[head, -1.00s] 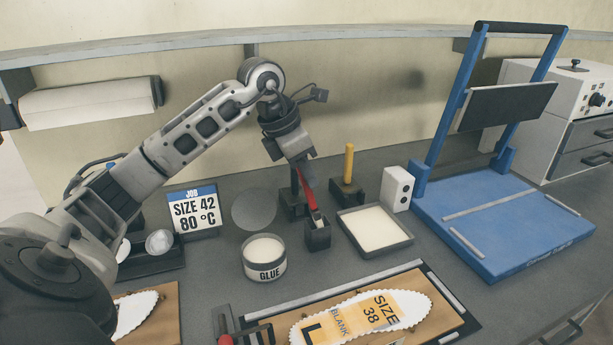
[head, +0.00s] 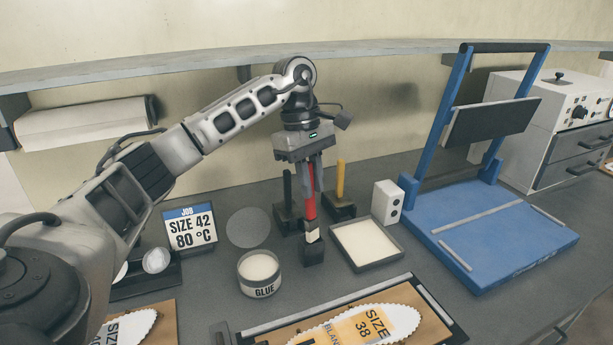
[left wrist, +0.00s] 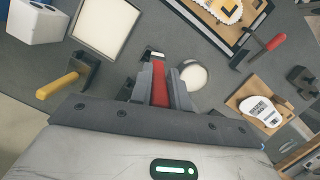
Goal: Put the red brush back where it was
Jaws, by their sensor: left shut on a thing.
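The red brush (head: 310,207) is upright in my left gripper (head: 311,187), which is shut on its handle. Its pale lower end (head: 312,231) shows at the mouth of a small black holder (head: 313,254); I cannot tell how far, if at all, it reaches inside. In the left wrist view the red handle (left wrist: 160,84) lies between the two fingers (left wrist: 161,95). My right gripper is not in view.
A black-handled tool (head: 287,187) and a yellow-handled one (head: 340,178) stand in black holders close behind. The glue pot (head: 260,289) is at left, a pale shallow tray (head: 365,243) at right. A blue press (head: 490,230) stands farther right.

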